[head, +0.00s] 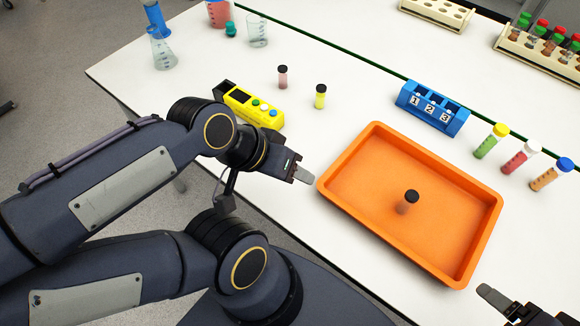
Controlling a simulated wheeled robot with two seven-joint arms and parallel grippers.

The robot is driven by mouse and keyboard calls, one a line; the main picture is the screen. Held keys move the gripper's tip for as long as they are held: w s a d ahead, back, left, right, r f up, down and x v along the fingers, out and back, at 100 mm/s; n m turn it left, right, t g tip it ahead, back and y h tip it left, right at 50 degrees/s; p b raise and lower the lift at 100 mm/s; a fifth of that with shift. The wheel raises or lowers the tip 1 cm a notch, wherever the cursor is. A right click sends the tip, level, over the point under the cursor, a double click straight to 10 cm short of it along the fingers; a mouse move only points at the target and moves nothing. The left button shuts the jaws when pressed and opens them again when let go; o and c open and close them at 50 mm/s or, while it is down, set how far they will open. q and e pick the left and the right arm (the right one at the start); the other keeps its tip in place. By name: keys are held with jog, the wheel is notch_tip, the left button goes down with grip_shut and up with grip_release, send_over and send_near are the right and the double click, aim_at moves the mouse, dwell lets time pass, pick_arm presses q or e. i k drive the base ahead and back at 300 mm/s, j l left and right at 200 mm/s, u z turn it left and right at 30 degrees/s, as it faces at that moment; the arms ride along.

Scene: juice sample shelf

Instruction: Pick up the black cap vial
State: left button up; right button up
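A black-capped vial (407,202) with dark brownish contents stands in the orange tray (345,157). Two other black-capped vials stand on the white table behind the tray: one with pinkish contents (282,78) and one with yellow contents (320,97). My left gripper (304,176) is just left of the tray's left edge, apart from all three vials. My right gripper (490,293) shows only partly at the lower right, near the tray's right corner. Only one finger of each gripper shows clearly, so their openings cannot be judged.
A blue numbered rack (432,108) stands behind the tray. A yellow device (249,104) is at left; glassware and racks stand farther back.

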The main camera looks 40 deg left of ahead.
aim_at(282, 70)
jog(key=k, duration=0.5)
jog(key=u, duration=1.4)
